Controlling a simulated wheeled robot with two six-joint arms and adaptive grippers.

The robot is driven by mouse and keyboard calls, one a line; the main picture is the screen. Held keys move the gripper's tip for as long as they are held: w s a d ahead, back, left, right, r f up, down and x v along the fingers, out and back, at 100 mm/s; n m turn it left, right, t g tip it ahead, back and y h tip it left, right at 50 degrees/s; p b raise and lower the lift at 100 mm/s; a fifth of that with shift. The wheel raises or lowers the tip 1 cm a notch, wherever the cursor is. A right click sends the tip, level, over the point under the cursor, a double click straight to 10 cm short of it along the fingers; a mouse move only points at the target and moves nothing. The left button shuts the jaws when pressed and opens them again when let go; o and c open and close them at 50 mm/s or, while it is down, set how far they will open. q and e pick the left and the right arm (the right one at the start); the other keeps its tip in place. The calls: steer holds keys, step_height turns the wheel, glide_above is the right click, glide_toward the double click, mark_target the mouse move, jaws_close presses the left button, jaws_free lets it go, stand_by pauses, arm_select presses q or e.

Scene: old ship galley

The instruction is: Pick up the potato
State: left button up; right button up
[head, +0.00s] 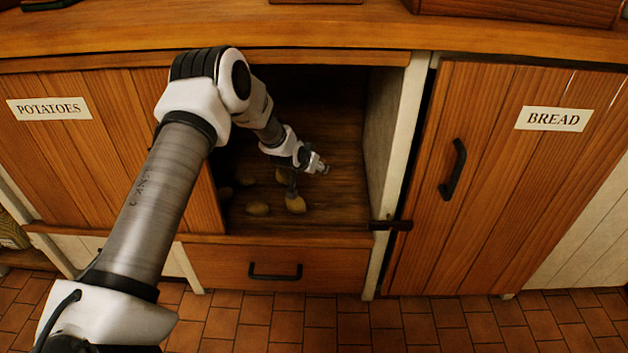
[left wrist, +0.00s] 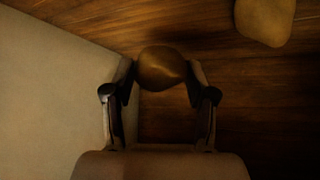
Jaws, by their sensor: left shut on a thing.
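My left arm reaches into the open cupboard behind the potatoes label. My left gripper (head: 293,192) points down near the cupboard floor, and its fingers are small and dark in the head view. In the left wrist view the gripper (left wrist: 161,88) is shut on a brown potato (left wrist: 162,68), one finger on each side. The held potato (head: 295,205) shows at the fingertips in the head view. Whether it still touches the floor I cannot tell. Another potato (left wrist: 265,20) lies apart at the upper right of the wrist view. My right gripper is not in view.
More potatoes lie on the dark cupboard floor, one near the front (head: 257,208). A pale side wall (head: 382,130) stands right of the gripper. The bread door (head: 500,180) is shut. A wooden counter (head: 330,32) runs above, and a drawer (head: 300,283) is below.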

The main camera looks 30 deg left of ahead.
mark_target(314, 176)
arm_select(q)
steer(key=f+b, duration=0.1)
steer(key=f, duration=0.1)
steer(key=f+b, duration=0.1)
steer(key=shift+w+a+f+b, duration=0.2)
steer(key=shift+w+f+b, duration=0.15)
steer(key=shift+f, duration=0.05)
steer(key=shift+r, duration=0.2)
steer(key=shift+f+b, duration=0.3)
steer(key=shift+f, duration=0.3)
steer(key=o, duration=1.2)
steer(key=shift+s, duration=0.1)
steer(key=shift+r, duration=0.1)
